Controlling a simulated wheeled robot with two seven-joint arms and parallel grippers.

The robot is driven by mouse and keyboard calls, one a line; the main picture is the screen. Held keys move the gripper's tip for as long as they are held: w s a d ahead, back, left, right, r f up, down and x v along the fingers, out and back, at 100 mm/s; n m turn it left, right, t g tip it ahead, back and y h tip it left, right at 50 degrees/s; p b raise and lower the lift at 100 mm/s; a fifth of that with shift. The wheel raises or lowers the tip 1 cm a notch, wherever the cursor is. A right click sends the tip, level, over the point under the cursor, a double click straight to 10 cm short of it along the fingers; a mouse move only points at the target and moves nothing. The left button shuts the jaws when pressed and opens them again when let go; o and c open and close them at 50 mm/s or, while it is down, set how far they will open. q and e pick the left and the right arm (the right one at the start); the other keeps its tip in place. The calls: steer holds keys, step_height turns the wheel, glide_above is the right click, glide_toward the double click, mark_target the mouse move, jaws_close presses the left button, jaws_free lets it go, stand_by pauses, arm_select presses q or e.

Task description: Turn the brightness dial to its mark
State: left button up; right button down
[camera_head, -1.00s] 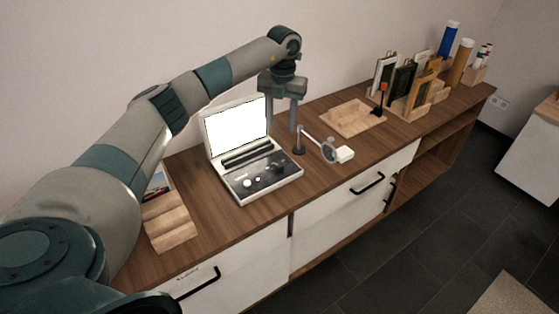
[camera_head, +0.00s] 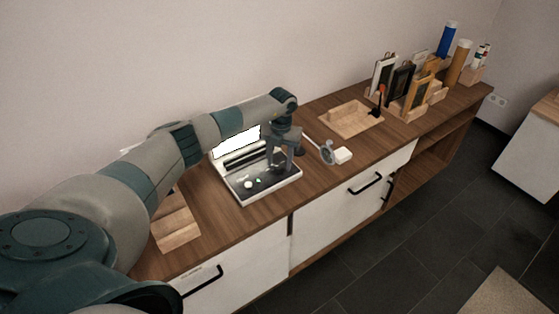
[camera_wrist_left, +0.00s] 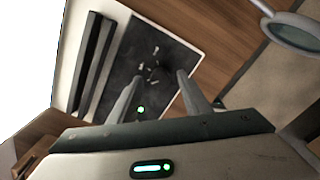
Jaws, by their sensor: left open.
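The light-box device (camera_head: 262,190) stands on the sideboard, with a bright white screen (camera_head: 236,145) at its back and a dark control panel in front. In the left wrist view the dark dial (camera_wrist_left: 155,72) sits on the black panel (camera_wrist_left: 150,50) with small light marks near it. My left gripper (camera_head: 281,170) is open above the right part of the panel, pointing down. In the wrist view its fingertips (camera_wrist_left: 160,77) are on either side of the dial; I cannot tell whether they touch it. In the head view the gripper hides the dial. My right gripper is not in view.
A magnifier on a stand (camera_head: 326,152) and a small white block (camera_head: 343,155) are just right of the device. A wooden tray (camera_head: 350,118) and racks with frames and tubes stand further right. A stepped wooden block (camera_head: 175,225) is at the left.

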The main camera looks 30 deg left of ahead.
arm_select(q)
steer(key=shift+f, duration=0.55)
steer(key=c, duration=1)
steer(key=shift+c, duration=0.2)
